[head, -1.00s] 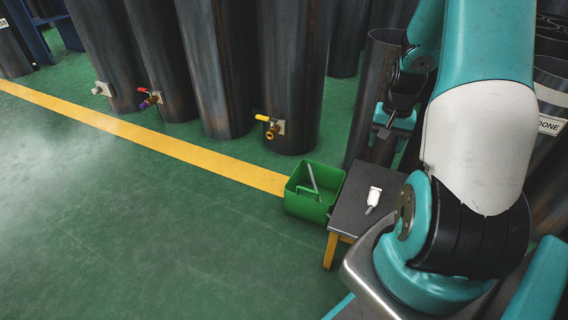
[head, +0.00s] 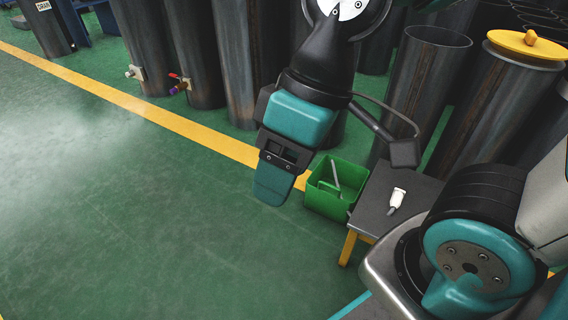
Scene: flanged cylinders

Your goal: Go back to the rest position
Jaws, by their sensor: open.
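My gripper (head: 272,185) hangs in the middle of the head view, pointing down over the green floor. It is to the left of the green bin (head: 318,196) and covers part of the yellow floor line and the cylinders behind. It is open, and nothing shows between its jaws. The green bin holds a grey bar-like item (head: 335,173).
A small dark-topped stool (head: 372,214) with yellow legs stands right of the bin, with a white bottle-like item (head: 396,200) on it. Tall dark cylinders (head: 241,60) with valves line the back. One at right has a yellow cap (head: 526,42). The left floor is clear.

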